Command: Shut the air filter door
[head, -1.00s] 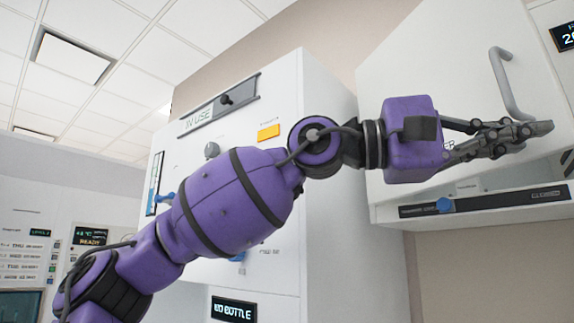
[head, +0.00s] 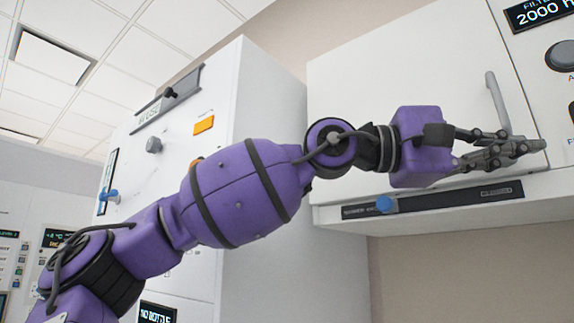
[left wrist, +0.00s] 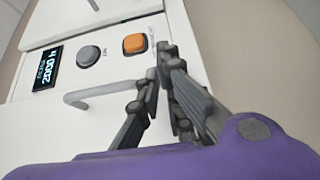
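The white air filter door (head: 395,75) fills the upper right of the head view. It looks close to flush with its cabinet; I cannot tell whether a small gap is left. Its grey bar handle (head: 496,105) stands near the right edge and also shows in the left wrist view (left wrist: 92,95). My left gripper (head: 540,147) is in front of the door's lower right corner, below the handle, fingers together and holding nothing visible. In the left wrist view the fingertips (left wrist: 158,73) appear close to the cabinet face; contact is unclear. My right gripper is out of view.
Right of the door are a "2000 h" display (head: 541,14), a grey knob (head: 561,56) and, in the left wrist view, an orange button (left wrist: 134,44). A dark strip with a blue knob (head: 387,204) runs below the door. A tall white cabinet (head: 260,90) stands to the left.

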